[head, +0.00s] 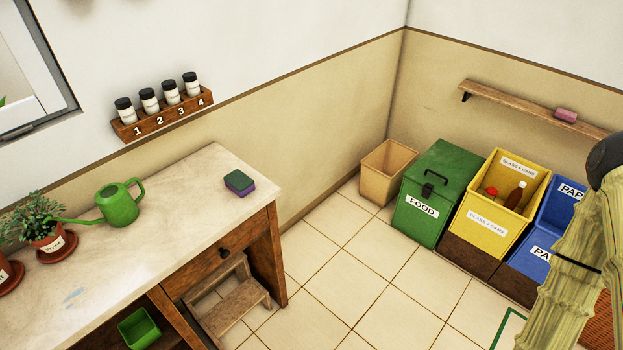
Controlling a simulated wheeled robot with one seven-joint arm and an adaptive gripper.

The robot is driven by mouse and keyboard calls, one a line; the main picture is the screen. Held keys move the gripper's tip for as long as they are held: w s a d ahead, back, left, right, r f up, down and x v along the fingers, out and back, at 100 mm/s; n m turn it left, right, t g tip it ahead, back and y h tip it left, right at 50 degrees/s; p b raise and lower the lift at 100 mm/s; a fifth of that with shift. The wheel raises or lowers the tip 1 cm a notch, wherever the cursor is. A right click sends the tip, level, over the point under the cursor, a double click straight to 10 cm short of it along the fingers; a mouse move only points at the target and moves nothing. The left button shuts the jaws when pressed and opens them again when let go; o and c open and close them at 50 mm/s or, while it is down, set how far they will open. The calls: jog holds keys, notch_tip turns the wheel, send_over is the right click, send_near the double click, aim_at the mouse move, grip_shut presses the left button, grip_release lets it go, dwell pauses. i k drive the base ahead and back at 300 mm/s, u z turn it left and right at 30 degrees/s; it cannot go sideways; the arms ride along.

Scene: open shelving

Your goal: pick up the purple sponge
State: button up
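The purple sponge (242,191) lies flat near the right back corner of the pale worktop (165,225). It has a dark green upper layer over a purple lower layer. Nothing touches it, and the worktop around it is bare. My gripper is not in view, so its state and its distance from the sponge do not show.
A green watering can (119,204) and a potted plant (40,225) stand left on the worktop. A rack (163,117) of labelled jars hangs above. A wooden step stool (232,302) sits below. Several bins line the far wall, under a shelf (515,104) holding a pink block (566,115).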

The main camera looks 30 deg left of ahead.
aim_at(239, 182)
jog(key=z, duration=0.65)
jog(key=k, duration=1.35)
jog(key=u, duration=1.6)
jog(key=i, duration=0.95)
